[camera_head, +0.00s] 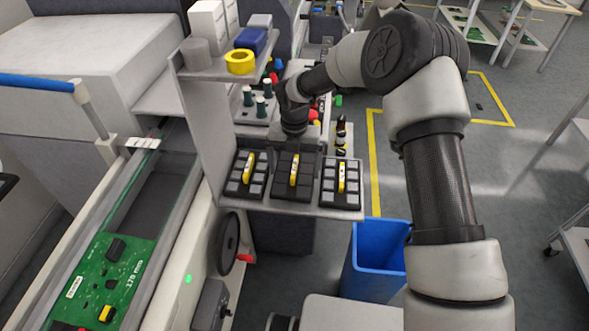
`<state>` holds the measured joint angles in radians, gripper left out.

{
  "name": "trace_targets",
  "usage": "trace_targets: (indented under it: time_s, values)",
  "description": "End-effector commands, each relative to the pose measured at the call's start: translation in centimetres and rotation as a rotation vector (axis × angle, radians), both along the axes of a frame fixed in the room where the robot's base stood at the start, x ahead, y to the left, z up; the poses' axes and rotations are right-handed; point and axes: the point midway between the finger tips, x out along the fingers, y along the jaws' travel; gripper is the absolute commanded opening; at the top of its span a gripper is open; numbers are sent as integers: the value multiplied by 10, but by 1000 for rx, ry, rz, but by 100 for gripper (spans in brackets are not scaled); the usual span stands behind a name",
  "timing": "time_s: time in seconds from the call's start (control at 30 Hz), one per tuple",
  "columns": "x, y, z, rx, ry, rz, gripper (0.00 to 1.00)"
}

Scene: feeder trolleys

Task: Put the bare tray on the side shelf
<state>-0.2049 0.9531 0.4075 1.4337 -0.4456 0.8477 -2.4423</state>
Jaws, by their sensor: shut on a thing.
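Three dark trays with yellow handles stand side by side on a light grey shelf (240,205) in the head view. The middle one is the bare tray (281,186); its pockets look dark and empty. The left tray (233,187) and right tray (328,198) hold grey square pieces. My gripper (293,146) points down at the far edge of the bare tray and is shut on it. The fingertips are too small and dark to make out. I cannot tell whether the tray is lifted clear of the shelf.
A raised shelf (215,72) at the upper left carries white boxes, a grey cylinder, a yellow roll (240,61) and a blue block. Dark-topped bottles (341,135) stand behind the right tray. A blue bin (375,262) is below right. A conveyor with a green board (105,275) runs at left.

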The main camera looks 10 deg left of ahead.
Motion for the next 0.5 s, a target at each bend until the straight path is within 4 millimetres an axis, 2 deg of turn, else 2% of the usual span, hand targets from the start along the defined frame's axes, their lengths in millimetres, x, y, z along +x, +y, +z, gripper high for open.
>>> trace_targets:
  time_s: [0.1, 0.43, 0.47, 0.5]
  values:
    - [0, 0, -11, 0, 0, 0, 65]
    - [0, 0, -15, 1, -1, 0, 65]
    - [0, 0, -14, 1, -1, 0, 97]
    - [0, 0, -14, 1, -1, 0, 100]
